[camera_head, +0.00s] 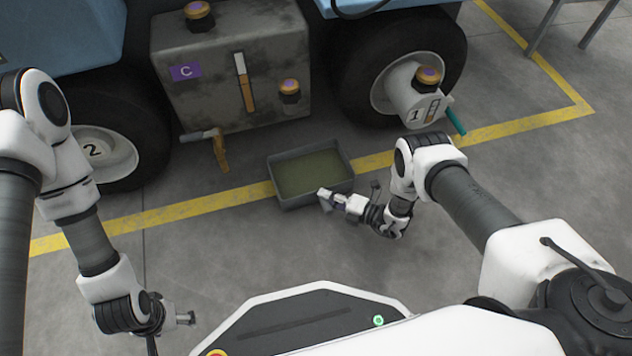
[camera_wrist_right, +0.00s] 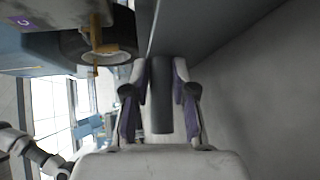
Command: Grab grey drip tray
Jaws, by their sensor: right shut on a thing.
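The grey drip tray (camera_head: 296,201) lies on the floor across the yellow line, below the tank marked C, with murky greenish liquid in it. My right gripper (camera_head: 326,197) is at its near rim, toward the right corner. In the right wrist view the purple-padded fingers are on both sides of the dark grey tray wall (camera_wrist_right: 161,95), shut on it. My left gripper (camera_head: 187,318) is low at the left, apart from the tray; its finger opening is too small to make out.
A stained tank (camera_head: 205,98) with an orange-handled tap (camera_head: 220,152) stands behind the tray. Floor in front and right is clear.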

